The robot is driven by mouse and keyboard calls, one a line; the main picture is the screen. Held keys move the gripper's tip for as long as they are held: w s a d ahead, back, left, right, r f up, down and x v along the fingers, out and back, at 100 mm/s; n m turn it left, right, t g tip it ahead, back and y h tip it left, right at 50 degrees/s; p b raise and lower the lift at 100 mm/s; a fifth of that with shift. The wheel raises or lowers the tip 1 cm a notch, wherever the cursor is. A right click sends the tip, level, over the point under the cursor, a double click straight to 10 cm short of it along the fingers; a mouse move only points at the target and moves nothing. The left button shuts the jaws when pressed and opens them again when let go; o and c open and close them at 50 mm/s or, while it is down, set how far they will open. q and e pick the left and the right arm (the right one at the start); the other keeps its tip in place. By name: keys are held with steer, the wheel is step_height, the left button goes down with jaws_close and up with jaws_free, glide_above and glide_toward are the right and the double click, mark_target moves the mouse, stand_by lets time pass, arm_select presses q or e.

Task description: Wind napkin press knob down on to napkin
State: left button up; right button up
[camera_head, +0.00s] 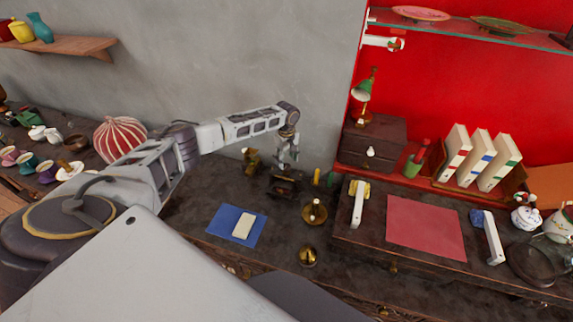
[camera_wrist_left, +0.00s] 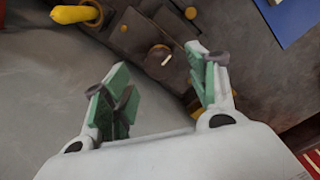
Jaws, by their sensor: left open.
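The napkin press (camera_head: 285,187) is a small dark wooden piece on the dark counter, near the grey wall. In the left wrist view its dark round knob (camera_wrist_left: 159,58) shows with a pale mark on it. My left gripper (camera_head: 288,157) hangs above the press in the head view, pointing down. In the left wrist view the gripper (camera_wrist_left: 160,75) is open and empty, its green-padded fingers apart, with the knob showing between and beyond them. I cannot make out the napkin in the press. My right gripper is not in view.
A brass piece with a pale top (camera_head: 314,211) stands right of the press. A blue mat (camera_head: 220,217) with a cream block lies nearer me. A brass bell-like piece (camera_head: 307,256) stands at the front. A raised wooden box (camera_head: 345,225) is on the right.

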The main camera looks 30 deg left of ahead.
mark_target(287, 166)
arm_select(q)
steer(key=shift+f, duration=1.75)
steer(key=shift+c, duration=0.2)
steer(key=c, duration=1)
